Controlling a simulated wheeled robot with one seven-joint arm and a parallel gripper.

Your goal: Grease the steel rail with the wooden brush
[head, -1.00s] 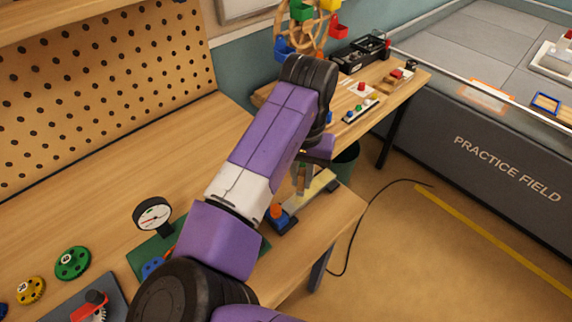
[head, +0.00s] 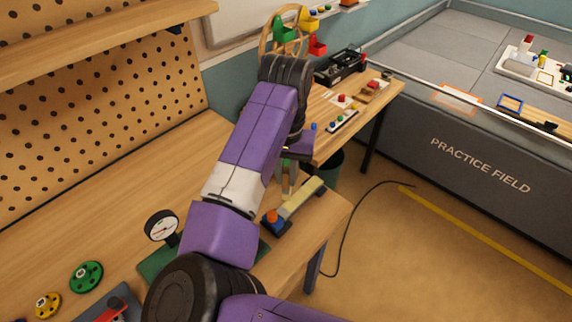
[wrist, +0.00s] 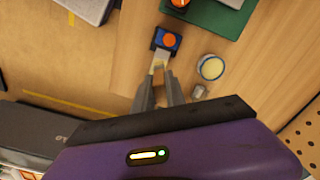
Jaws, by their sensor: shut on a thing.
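The steel rail (head: 305,194) lies along the right end of the workbench, its top pale yellow in the head view. At its near end is a dark blue block with an orange knob (head: 272,217), which also shows in the wrist view (wrist: 168,40). My gripper (head: 288,188) is over the rail, pointing down, shut on the wooden brush (head: 287,178). In the wrist view my gripper (wrist: 158,82) is close to the rail, but its fingers hide most of the brush. I cannot tell whether the bristles touch the rail.
A round tin with a pale yellow top (wrist: 210,67) stands beside the rail, with a small grey piece (wrist: 199,92) near it. A gauge (head: 162,227) stands by a green mat (head: 158,265). The bench's front edge is close to the rail. A second table (head: 355,120) stands beyond.

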